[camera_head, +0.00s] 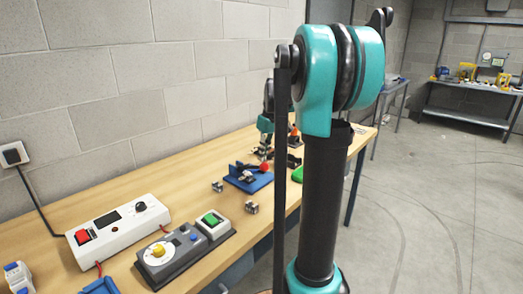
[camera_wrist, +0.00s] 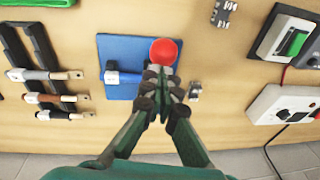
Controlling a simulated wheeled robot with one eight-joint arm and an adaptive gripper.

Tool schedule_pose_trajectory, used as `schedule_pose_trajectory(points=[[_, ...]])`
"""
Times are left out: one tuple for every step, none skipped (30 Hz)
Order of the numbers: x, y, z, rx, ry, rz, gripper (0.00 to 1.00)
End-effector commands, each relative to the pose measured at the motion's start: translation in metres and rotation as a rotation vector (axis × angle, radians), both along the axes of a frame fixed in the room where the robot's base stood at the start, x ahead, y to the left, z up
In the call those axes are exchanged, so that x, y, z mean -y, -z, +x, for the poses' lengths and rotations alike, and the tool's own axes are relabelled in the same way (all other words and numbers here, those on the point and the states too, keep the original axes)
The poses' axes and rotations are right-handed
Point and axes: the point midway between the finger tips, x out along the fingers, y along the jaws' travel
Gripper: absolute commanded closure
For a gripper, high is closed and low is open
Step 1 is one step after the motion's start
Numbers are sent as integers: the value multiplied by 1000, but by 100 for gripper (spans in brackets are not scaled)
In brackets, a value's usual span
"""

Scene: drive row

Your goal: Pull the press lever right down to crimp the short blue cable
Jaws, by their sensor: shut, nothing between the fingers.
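The press stands on a blue base plate (camera_head: 240,184), which also shows in the wrist view (camera_wrist: 118,45). Its lever carries a red ball knob (camera_head: 264,167), seen from above in the wrist view (camera_wrist: 163,51). My gripper (camera_wrist: 160,76) is shut and empty. Its fingertips appear right beside the knob, over the plate; whether they touch it I cannot tell. The fingers hide part of the press, and the lever's angle is unclear.
Several cables with metal ends (camera_wrist: 62,98) lie left of the plate in the wrist view. Small metal parts (camera_head: 217,186) lie nearby. A grey panel with a green button (camera_head: 211,219) and a white box with a red switch (camera_head: 83,237) stand nearer on the bench.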

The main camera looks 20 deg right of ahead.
Motion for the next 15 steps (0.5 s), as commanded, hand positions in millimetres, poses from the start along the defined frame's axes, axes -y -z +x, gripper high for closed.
schedule_pose_trajectory(points=[[0, 0, 0, 0, 0, 0, 100], [0, 0, 0, 0, 0, 0, 100], [0, 0, 0, 0, 0, 0, 100], [0, 0, 0, 0, 0, 0, 100], [0, 0, 0, 0, 0, 0, 100], [0, 0, 0, 0, 0, 0, 100], [0, 0, 0, 0, 0, 0, 100], [0, 0, 0, 1, 0, 0, 100], [1, 1, -1, 5, 1, 4, 100], [2, 2, -2, 10, 1, 8, 100], [2, 4, -3, 20, 2, 15, 100], [4, 8, -5, 37, 4, 29, 100], [6, 11, -7, 56, 4, 40, 100], [7, 15, -9, 76, 5, 54, 100], [10, 21, -13, 109, 6, 75, 100]])
